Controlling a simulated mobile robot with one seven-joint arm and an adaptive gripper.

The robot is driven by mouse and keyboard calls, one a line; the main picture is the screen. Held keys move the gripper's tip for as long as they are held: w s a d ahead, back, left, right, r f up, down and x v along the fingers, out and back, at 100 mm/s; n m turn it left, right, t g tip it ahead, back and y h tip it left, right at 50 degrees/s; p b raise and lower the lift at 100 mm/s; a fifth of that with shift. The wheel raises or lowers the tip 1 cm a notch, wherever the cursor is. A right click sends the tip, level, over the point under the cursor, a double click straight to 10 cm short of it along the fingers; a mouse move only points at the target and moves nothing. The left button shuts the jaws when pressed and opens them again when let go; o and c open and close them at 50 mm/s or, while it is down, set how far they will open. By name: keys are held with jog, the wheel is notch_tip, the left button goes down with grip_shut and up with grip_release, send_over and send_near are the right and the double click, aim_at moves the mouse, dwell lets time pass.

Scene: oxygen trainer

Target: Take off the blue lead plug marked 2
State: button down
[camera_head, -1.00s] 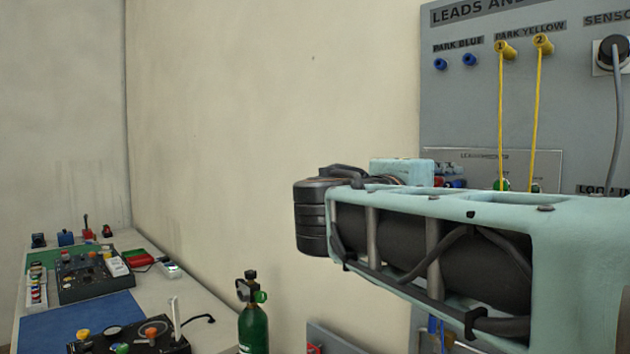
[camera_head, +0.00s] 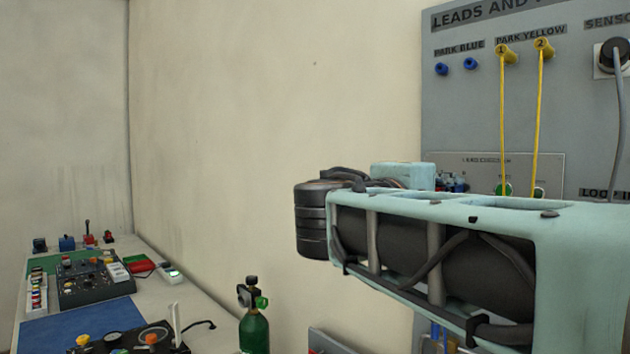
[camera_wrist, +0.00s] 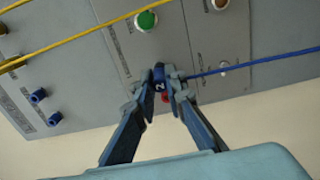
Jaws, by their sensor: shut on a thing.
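The blue lead plug marked 2 (camera_wrist: 159,78) shows in the wrist view, between the fingertips of my gripper (camera_wrist: 161,92). My gripper is shut on it. Its white figure 2 faces the camera. A blue lead (camera_wrist: 262,62) runs from beside the plug to the right across the grey panel. The plug is close over the panel; I cannot tell whether it is still seated in a socket.
The grey leads panel (camera_head: 480,115) carries two yellow plugs (camera_head: 506,53) with hanging yellow leads and two empty-looking blue park sockets (camera_head: 442,69). A green button (camera_wrist: 146,21) and a red part (camera_wrist: 166,98) are near the plug. A green cylinder (camera_head: 254,330) stands lower left.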

jog(key=shift+r+b+v, duration=0.1)
jog(key=shift+b+v, duration=0.15)
jog(key=shift+v, duration=1.05)
jog(key=shift+r+b+v, duration=0.15)
jog(key=shift+b+v, duration=0.1)
jog(key=shift+v, duration=1.05)
jog(key=shift+s, duration=0.1)
jog(key=shift+d, duration=0.15)
jog(key=p+x, duration=0.1)
jog(key=x, duration=0.3)
jog(key=shift+w, duration=0.2)
jog(key=shift+f, duration=0.3)
